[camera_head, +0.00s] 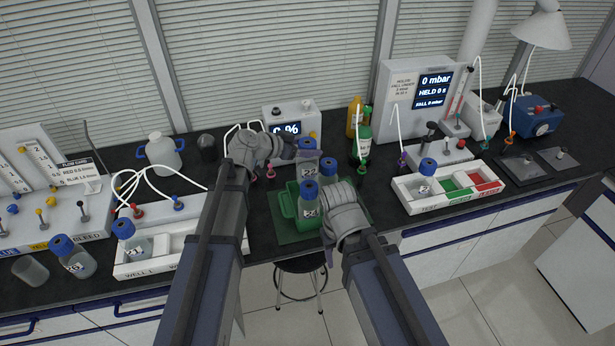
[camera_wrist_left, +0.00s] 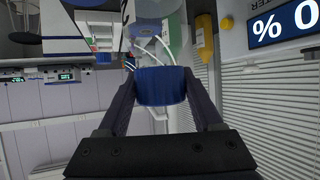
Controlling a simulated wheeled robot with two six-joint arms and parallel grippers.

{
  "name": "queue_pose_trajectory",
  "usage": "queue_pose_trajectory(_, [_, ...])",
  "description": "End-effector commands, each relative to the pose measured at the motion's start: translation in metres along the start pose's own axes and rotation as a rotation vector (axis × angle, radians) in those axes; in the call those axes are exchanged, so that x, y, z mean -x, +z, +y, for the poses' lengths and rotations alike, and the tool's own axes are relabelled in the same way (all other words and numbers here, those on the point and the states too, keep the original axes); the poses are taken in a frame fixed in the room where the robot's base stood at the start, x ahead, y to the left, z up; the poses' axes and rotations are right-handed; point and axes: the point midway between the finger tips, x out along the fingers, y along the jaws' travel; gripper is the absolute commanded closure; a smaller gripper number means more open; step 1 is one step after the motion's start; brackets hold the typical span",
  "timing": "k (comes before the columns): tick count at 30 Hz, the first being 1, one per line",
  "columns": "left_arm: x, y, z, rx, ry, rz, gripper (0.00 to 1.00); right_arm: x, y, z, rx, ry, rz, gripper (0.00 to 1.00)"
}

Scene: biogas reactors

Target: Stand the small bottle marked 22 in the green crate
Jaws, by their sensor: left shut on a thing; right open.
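My left gripper (camera_head: 300,152) is shut on the blue cap (camera_wrist_left: 160,88) of the small bottle marked 22 (camera_head: 309,170). The bottle hangs roughly upright at the back of the green crate (camera_head: 285,204). Its lower end is hidden behind other bottles, so I cannot tell whether it touches the crate floor. A bottle marked 24 (camera_head: 309,211) stands in the crate in front of it. Another blue-capped bottle (camera_head: 328,167) is beside it to the right. My right gripper (camera_head: 338,192) is open at the crate's right side, its fingertips mostly hidden.
A white tray with a bottle marked 21 (camera_head: 136,245) is to the left. A white tray with green and red compartments (camera_head: 449,189) is to the right. The % display box (camera_head: 291,118) stands behind the crate, with a green bottle (camera_head: 364,135) nearby.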

Motion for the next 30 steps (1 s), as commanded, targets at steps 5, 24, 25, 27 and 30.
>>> queue_pose_trajectory(5, [-0.016, 0.03, 0.0, 0.001, 0.0, 0.001, 1.0, -0.034, -0.002, -0.003, -0.001, 0.0, 0.0, 0.43])
queue_pose_trajectory(24, [-0.036, 0.065, 0.0, 0.001, 0.0, 0.001, 1.0, -0.074, -0.004, -0.007, -0.001, 0.0, 0.0, 0.43])
queue_pose_trajectory(25, [-0.036, 0.066, 0.0, 0.001, 0.0, 0.001, 1.0, -0.075, -0.004, -0.007, -0.001, 0.0, 0.0, 0.43])
queue_pose_trajectory(27, [-0.036, 0.066, 0.0, 0.001, 0.0, 0.001, 1.0, -0.075, -0.004, -0.007, -0.001, 0.0, 0.0, 0.43])
queue_pose_trajectory(30, [-0.035, 0.064, 0.0, 0.001, 0.0, 0.001, 1.0, -0.073, -0.004, -0.007, -0.001, 0.0, 0.0, 0.43])
